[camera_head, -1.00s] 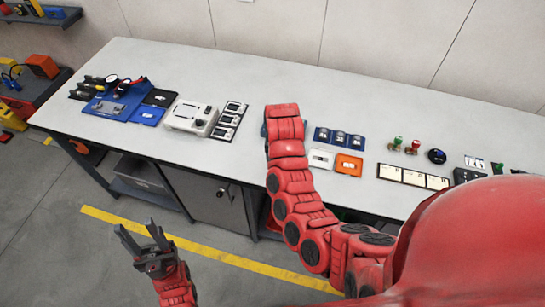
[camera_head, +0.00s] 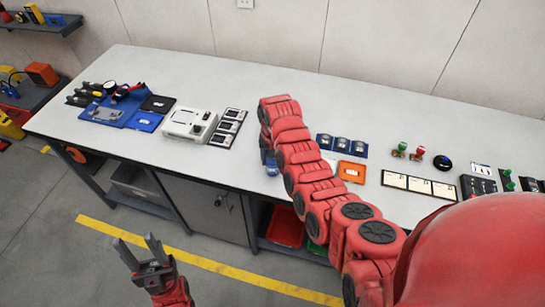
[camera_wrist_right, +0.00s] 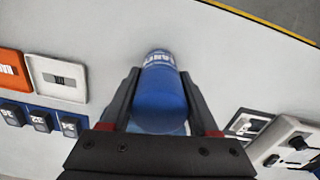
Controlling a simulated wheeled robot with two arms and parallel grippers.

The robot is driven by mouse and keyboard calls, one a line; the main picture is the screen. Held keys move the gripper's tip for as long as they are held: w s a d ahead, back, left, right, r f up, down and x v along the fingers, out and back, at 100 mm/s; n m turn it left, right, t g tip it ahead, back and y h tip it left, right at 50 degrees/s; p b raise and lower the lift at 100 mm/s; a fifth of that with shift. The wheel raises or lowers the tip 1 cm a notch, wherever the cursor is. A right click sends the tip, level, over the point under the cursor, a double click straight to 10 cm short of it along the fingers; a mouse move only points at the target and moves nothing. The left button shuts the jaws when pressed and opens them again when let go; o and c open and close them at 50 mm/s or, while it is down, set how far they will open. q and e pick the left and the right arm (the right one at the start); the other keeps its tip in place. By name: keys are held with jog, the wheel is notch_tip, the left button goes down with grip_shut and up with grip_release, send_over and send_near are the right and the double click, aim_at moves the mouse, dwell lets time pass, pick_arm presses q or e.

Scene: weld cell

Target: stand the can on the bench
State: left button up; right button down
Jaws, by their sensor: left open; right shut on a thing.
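The can is a blue cylinder with white lettering (camera_wrist_right: 160,98) in the right wrist view. My right gripper (camera_wrist_right: 159,76) is shut on it, with one dark finger on each side. In the head view my right forearm hides the gripper and most of the can; a bit of blue (camera_head: 271,166) shows beside the arm, near the bench's front edge. I cannot tell whether the can touches the bench (camera_head: 330,100). My left gripper (camera_head: 136,243) is open and empty, in front of the bench above the floor.
A grey-white device (camera_head: 188,124) with small panels (camera_head: 228,127) stands left of my right arm. Blue switches (camera_head: 341,144), an orange tile (camera_head: 351,171) and label cards (camera_head: 418,186) lie right of it. A blue tool mat (camera_head: 110,112) is at the far left. The bench behind is clear.

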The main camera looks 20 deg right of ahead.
jog(key=shift+f, duration=0.1)
jog(key=shift+f+b, duration=0.15)
jog(key=shift+b, duration=0.15)
jog(key=shift+c, duration=0.7)
grip_release()
jog(key=shift+r, duration=0.3)
